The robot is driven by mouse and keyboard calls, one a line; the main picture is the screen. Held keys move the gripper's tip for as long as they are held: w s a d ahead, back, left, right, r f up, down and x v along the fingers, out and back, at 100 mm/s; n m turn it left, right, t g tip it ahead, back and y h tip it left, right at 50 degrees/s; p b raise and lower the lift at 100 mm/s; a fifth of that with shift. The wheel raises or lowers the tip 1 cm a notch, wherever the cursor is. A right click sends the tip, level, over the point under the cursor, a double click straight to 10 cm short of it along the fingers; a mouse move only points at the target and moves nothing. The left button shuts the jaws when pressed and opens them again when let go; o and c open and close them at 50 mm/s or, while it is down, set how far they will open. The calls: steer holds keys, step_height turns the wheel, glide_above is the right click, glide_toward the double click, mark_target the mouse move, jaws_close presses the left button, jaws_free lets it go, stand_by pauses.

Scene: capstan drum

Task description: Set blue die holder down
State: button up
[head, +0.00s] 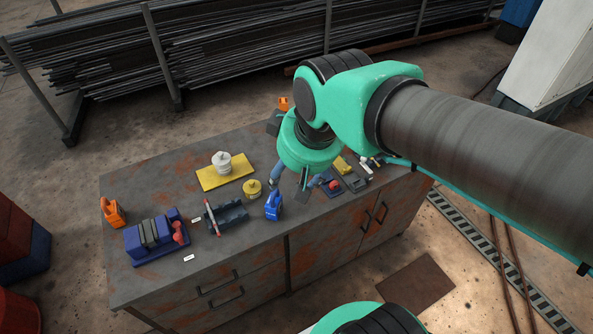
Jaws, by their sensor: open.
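The blue object that I take for the die holder (273,206) stands near the front edge of the workbench (295,226), right of a dark grey cradle. My gripper (287,184) points down above the bench, partly hidden by my wrist. Its jaws are open, with one finger just above and behind the blue holder and the other to its right. Nothing shows between the fingers. I cannot tell whether a finger touches the holder.
The dark cradle (226,215) has a red-and-white rod across it. A yellow plate (225,172) carries a white stepped piece; a yellow cylinder (252,189) is close by. A blue rack (158,238) and an orange item (113,211) sit left. Small parts crowd the right. Front-edge strips are bare.

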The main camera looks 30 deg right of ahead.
steer(key=shift+m+t, duration=0.5)
steer(key=shift+m, duration=0.2)
steer(key=s, duration=0.1)
steer(key=s+r, duration=0.1)
steer(key=s, duration=0.3)
steer(key=shift+s+a+r, duration=0.15)
steer(key=shift+r, duration=0.15)
stand_by(0.3)
